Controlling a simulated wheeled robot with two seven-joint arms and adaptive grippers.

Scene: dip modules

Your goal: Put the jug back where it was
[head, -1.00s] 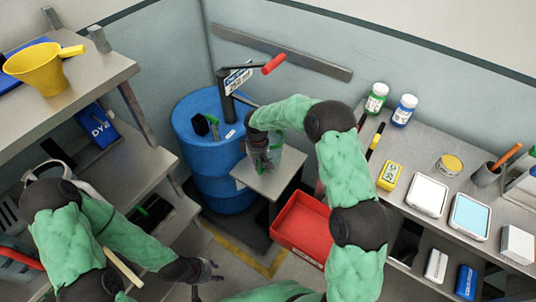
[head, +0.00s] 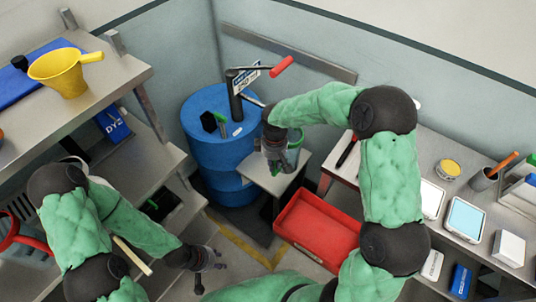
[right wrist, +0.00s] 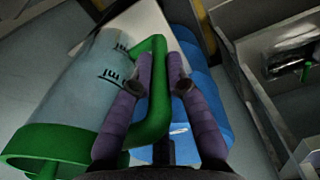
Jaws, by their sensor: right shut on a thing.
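The jug is clear with dark measuring marks, a green rim and a green handle. It fills the left of the right wrist view (right wrist: 82,88). In the head view the jug (head: 294,152) is mostly hidden behind my right gripper (head: 275,164), at the small grey stand (head: 259,173) beside the blue drum. My right gripper's fingers (right wrist: 160,65) are shut on the jug's green handle (right wrist: 158,110). I cannot tell whether the jug's base touches the stand. My left gripper (head: 212,270) is open and empty, low at the left, away from the jug.
The blue drum (head: 205,150) has a hand pump with a red grip (head: 281,66). A red tray (head: 318,230) lies right of the stand. A workbench (head: 437,152) at right carries bottles and scales. A yellow jug (head: 64,73) stands on the left bench.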

